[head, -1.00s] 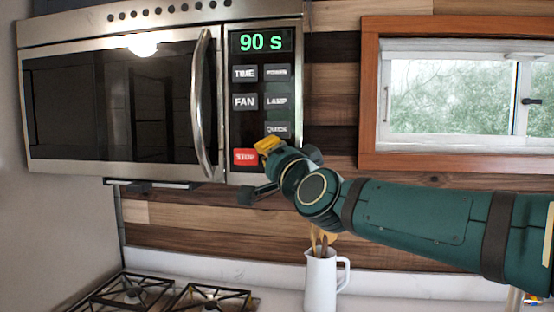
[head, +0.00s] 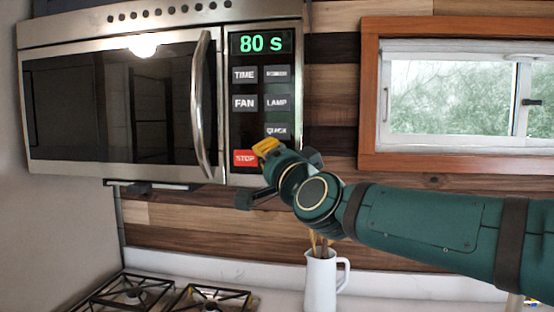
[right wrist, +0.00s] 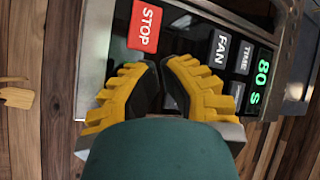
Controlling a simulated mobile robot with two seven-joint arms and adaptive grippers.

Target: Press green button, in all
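The microwave control panel (head: 262,55) has a green "80 S" readout (head: 262,44) and grey buttons marked TIME, FAN, LAMP and QUICK, plus one whose label is blurred. The red STOP button (head: 243,158) is at lower left; it also shows in the right wrist view (right wrist: 145,25). My right gripper (head: 265,147) has yellow fingers at that corner, right of STOP. In the right wrist view its fingertips (right wrist: 160,65) come together, with nothing seen between them. Contact with the panel cannot be told. My left gripper is not in view.
The microwave door handle (head: 201,105) stands out left of the panel. Below are a gas stove (head: 135,293) and a white jug (head: 320,280) with wooden utensils, under my right arm. A wood-framed window (head: 368,95) is at right.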

